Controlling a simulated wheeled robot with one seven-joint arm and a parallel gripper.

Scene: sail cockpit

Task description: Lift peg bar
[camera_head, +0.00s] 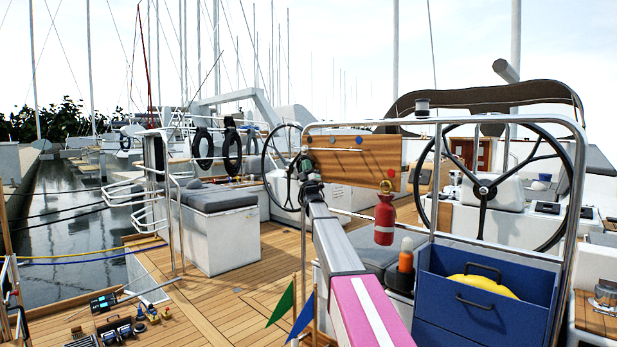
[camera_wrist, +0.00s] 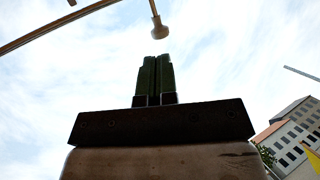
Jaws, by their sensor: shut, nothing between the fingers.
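A wooden board (camera_head: 340,165) with coloured round spots is fixed on the steel rail. A thin pale bar (camera_head: 350,150) runs across its face; I cannot tell for sure that this is the peg bar. My gripper (camera_head: 303,157) is at the board's left end in the head view, partly overlapping it. In the wrist view my gripper (camera_wrist: 155,58) points up at the sky, its dark green fingers together and empty. A knob-ended rod (camera_wrist: 158,28) hangs just beyond the fingertips, apart from them in the picture.
A red bottle (camera_head: 384,219) hangs below the board's right end. An orange bottle (camera_head: 406,255) stands by a blue open drawer (camera_head: 460,312) holding something yellow. The teak deck (camera_head: 225,290) is clear at left centre.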

